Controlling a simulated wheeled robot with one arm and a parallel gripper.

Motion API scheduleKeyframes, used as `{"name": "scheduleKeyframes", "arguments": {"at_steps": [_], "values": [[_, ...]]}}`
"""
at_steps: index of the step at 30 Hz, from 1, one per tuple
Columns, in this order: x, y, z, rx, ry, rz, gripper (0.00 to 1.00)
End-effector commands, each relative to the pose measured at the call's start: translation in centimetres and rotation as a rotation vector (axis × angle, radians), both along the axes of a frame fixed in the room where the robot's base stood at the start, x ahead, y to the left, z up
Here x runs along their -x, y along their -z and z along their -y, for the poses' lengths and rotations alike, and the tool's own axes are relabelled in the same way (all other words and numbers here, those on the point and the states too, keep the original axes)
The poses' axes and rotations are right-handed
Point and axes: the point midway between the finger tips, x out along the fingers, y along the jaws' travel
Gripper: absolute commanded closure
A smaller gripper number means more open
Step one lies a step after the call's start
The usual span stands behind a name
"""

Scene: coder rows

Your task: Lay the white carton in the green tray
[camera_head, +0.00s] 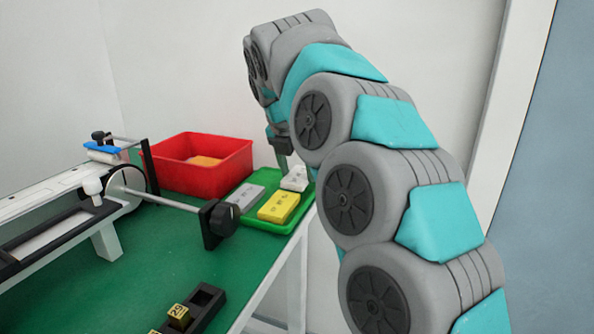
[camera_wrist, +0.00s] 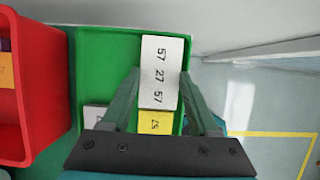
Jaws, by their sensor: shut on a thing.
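The white carton (camera_wrist: 162,62), printed with "57 27 57", is between the fingers of my gripper (camera_wrist: 161,88), which is shut on it. In the head view the carton (camera_head: 295,178) is at the far right part of the green tray (camera_head: 262,181), under my gripper (camera_head: 282,147). In the wrist view it overlaps the right side of the tray (camera_wrist: 108,62). I cannot tell whether it touches the tray floor. A yellow carton (camera_head: 278,207) and a grey carton (camera_head: 245,196) lie in the tray, nearer the head camera.
A red bin (camera_head: 200,176) with an orange-yellow item stands left of the tray. A machine with a rod and black end block (camera_head: 220,222) is at the left. A dark holder (camera_head: 205,306) with small yellow blocks is in front. The tray's left far part is bare.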

Motion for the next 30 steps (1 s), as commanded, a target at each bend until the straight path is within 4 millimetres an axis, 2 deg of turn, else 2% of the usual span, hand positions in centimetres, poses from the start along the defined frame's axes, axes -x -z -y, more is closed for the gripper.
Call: {"name": "scheduleKeyframes", "arguments": {"at_steps": [9,23,24,30], "values": [[-0.1,0.1,0.0,0.001,0.0,0.002,0.99],[0.0,1.3,0.0,0.001,0.0,0.001,0.99],[0.0,1.3,0.0,0.001,0.0,0.001,0.38],[0.0,1.2,0.0,0.0,0.001,0.001,0.16]]}}
